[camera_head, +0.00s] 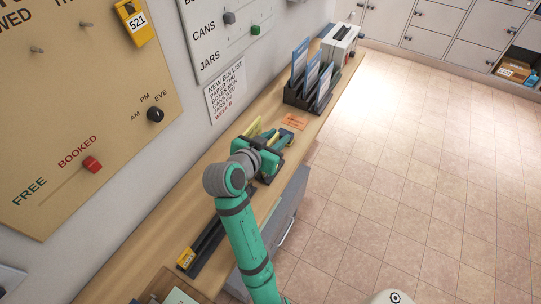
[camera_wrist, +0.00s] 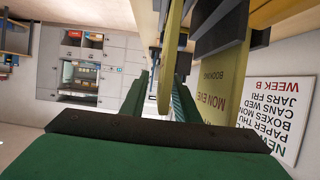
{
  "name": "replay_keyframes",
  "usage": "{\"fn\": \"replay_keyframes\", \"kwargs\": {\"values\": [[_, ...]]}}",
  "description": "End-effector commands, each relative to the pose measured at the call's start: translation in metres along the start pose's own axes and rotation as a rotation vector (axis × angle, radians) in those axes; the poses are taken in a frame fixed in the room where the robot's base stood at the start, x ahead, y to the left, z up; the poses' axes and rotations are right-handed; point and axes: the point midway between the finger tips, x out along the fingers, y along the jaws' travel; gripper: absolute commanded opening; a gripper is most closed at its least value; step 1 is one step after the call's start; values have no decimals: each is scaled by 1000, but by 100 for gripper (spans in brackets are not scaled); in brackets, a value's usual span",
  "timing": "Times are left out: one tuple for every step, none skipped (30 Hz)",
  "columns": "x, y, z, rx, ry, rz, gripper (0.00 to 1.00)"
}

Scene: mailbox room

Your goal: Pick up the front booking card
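In the wrist view a yellow booking card (camera_wrist: 171,55) stands edge-on between my gripper's (camera_wrist: 158,90) two green fingers, closer to the right one. A gap shows between the card and the left finger. A second yellow card (camera_wrist: 228,80), reading "BOOKING" and "MON EVE", stands to the right, outside the fingers. In the head view my gripper (camera_head: 272,152) is at the cards on the wooden shelf, and a yellow card (camera_head: 253,129) shows just behind it. The gripper hides most of the cards and their dark holder.
An orange slip (camera_head: 294,121) lies on the shelf (camera_head: 222,150) beyond my gripper. Farther along stand a black rack with blue folders (camera_head: 313,80) and a grey box (camera_head: 339,45). A dark rail (camera_head: 208,243) lies nearer. The wall is close on the left; tiled floor is free on the right.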

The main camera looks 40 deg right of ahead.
Motion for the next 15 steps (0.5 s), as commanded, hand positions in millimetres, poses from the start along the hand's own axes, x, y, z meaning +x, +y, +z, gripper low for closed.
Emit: {"fn": "replay_keyframes", "kwargs": {"values": [[0, 0, 0, 0, 0, 0, 28], [0, 0, 0, 0, 0, 0, 23], [0, 0, 0, 0, 0, 0, 14], [0, 0, 0, 0, 0, 0, 7], [0, 0, 0, 0, 0, 0, 0], [0, 0, 0, 0, 0, 0, 0], [0, 0, 0, 0, 0, 0, 0], [0, 0, 0, 0, 0, 0, 0], [0, 0, 0, 0, 0, 0, 0], [0, 0, 0, 0, 0, 0, 0], [0, 0, 0, 0, 0, 0, 0], [0, 0, 0, 0, 0, 0, 0], [0, 0, 0, 0, 0, 0, 0], [0, 0, 0, 0, 0, 0, 0], [0, 0, 0, 0, 0, 0, 0]]}}
